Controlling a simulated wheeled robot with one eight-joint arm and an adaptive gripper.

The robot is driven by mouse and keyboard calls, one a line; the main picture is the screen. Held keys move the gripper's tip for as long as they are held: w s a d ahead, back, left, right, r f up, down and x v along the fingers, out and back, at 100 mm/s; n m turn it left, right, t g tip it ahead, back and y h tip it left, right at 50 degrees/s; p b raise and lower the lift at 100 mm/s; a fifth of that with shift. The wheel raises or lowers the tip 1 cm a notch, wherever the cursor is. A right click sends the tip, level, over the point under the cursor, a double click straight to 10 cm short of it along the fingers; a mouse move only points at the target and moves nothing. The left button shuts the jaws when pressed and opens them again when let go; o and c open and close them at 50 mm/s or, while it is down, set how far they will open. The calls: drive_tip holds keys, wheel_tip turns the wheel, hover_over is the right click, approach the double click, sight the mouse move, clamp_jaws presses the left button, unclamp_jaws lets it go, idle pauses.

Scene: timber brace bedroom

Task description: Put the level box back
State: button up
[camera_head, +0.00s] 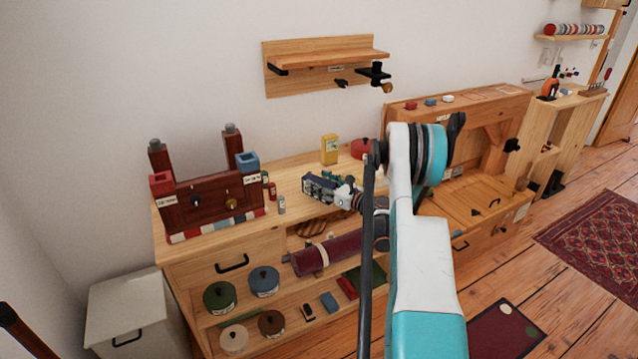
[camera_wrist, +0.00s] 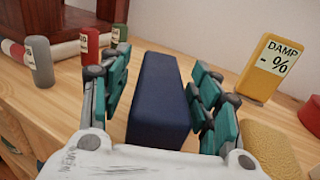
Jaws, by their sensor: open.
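A dark blue oblong box (camera_wrist: 160,105) lies on the wooden bench top in the wrist view. No writing shows on the sides I see, so I cannot tell whether it is the level box. My gripper (camera_wrist: 160,85) is open, with its teal fingers on either side of this box; I cannot tell if they touch it. In the head view my gripper (camera_head: 322,187) is low over the middle of the bench (camera_head: 290,222), and mostly hides the box.
A yellow damp meter (camera_head: 329,150) stands behind my gripper; it also shows in the wrist view (camera_wrist: 272,66). Small grey (camera_head: 281,205) and red (camera_head: 272,191) cans stand to the left by a dark wooden rack (camera_head: 205,205). The wall shelf (camera_head: 325,56) above has a bare top.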

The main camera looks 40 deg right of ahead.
drive_tip(key=s+p, duration=0.1)
drive_tip(key=s, duration=0.2)
drive_tip(key=s+d+p, duration=0.1)
drive_tip(key=s, duration=0.3)
drive_tip(key=s+p, duration=0.1)
drive_tip(key=s, duration=0.3)
drive_tip(key=shift+d, duration=0.4)
drive_tip(key=shift+r, duration=0.1)
